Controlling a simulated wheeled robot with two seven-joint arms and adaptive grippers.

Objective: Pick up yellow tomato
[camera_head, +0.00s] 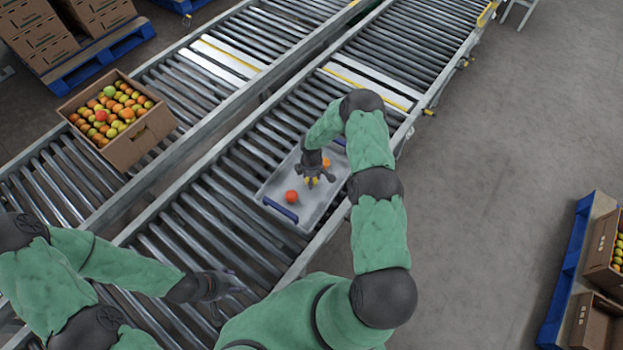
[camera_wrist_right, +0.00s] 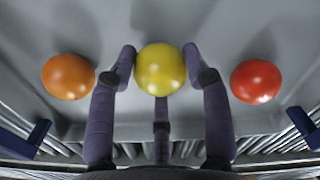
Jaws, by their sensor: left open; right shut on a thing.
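The yellow tomato (camera_wrist_right: 160,69) sits between the fingers of my right gripper (camera_wrist_right: 160,75), which is shut on it. In the head view my right gripper (camera_head: 314,180) is over the grey tray (camera_head: 271,187), and only a bit of yellow shows beneath its fingers. A red tomato (camera_head: 291,197) lies in the tray; it also shows at the right in the wrist view (camera_wrist_right: 256,81). An orange tomato (camera_head: 326,163) lies in the tray, at the left in the wrist view (camera_wrist_right: 68,76). I cannot tell whether the yellow tomato touches the tray floor. My left gripper (camera_head: 236,287) is open and empty above the rollers.
The tray with blue handles (camera_head: 281,210) stands on the nearer roller conveyor (camera_head: 192,229). A cardboard box (camera_head: 141,142) full of tomatoes stands on the farther conveyor. Boxes on a blue pallet (camera_head: 557,290) stand at the right. The floor between is clear.

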